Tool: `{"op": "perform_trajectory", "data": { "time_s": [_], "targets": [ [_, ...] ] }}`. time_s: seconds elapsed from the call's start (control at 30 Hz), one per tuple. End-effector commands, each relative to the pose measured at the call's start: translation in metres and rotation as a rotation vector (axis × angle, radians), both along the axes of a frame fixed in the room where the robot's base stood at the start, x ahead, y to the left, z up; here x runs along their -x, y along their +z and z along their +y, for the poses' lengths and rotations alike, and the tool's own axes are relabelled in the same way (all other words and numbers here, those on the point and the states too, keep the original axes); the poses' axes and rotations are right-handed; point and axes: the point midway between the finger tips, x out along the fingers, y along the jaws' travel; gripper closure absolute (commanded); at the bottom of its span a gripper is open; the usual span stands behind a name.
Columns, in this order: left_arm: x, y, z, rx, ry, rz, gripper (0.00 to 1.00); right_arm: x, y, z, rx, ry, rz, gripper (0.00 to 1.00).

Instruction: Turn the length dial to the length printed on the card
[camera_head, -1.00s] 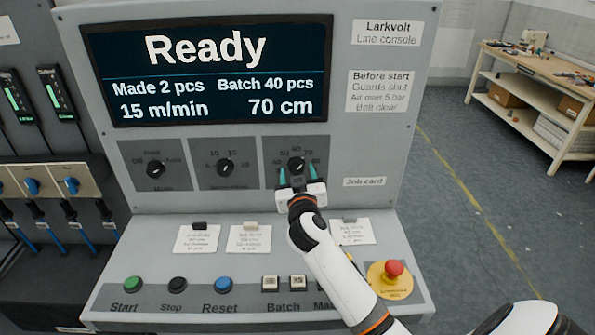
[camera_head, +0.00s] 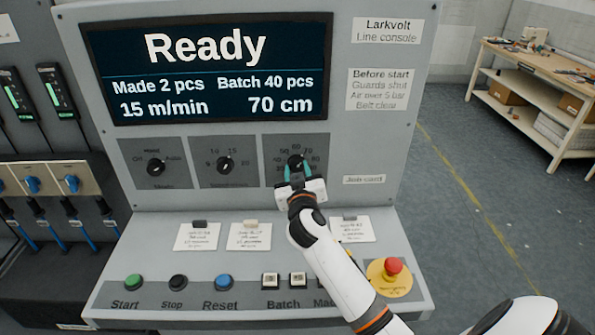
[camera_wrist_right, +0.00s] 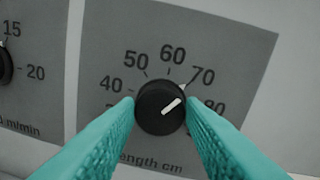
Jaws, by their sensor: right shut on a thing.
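The length dial (camera_head: 296,162) is a black round knob on the console's right dial panel, partly hidden by my gripper in the head view. In the right wrist view the dial (camera_wrist_right: 160,107) shows a white pointer aimed at about 70. My right gripper (camera_head: 297,171) is shut on the dial, with a teal finger on each side. The screen (camera_head: 208,72) reads "Ready" and 70 cm. Three small printed cards lie on the sloping desk: a left card (camera_head: 197,237), a middle card (camera_head: 249,237) and a right card (camera_head: 354,230). Their print is too small to read. My left gripper is out of view.
Two other dials, the mode dial (camera_head: 155,167) and a speed dial (camera_head: 224,166), sit left of the length dial. Start, stop, reset and batch buttons line the desk's front. A red emergency button (camera_head: 393,268) stands at the right, near my right arm.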

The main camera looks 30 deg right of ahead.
Motion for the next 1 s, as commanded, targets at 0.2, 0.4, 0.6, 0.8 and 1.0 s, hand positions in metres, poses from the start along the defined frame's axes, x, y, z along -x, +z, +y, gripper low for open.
{"op": "perform_trajectory", "data": {
  "time_s": [0.2,0.4,0.6,0.8,1.0],
  "targets": [
    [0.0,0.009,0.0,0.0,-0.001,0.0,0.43,0.0,0.002,0.0,0.129,-0.001,0.081,0.87],
    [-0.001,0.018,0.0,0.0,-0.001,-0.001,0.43,-0.001,0.002,0.001,0.287,0.001,0.178,0.87],
    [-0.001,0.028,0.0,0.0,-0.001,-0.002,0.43,-0.001,0.002,0.001,0.451,0.0,0.278,0.87],
    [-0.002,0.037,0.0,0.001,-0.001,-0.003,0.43,-0.001,0.002,0.002,0.614,0.0,0.378,0.87],
    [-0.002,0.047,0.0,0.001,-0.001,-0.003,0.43,-0.002,0.002,0.003,0.778,0.001,0.477,0.87]
  ]
}}
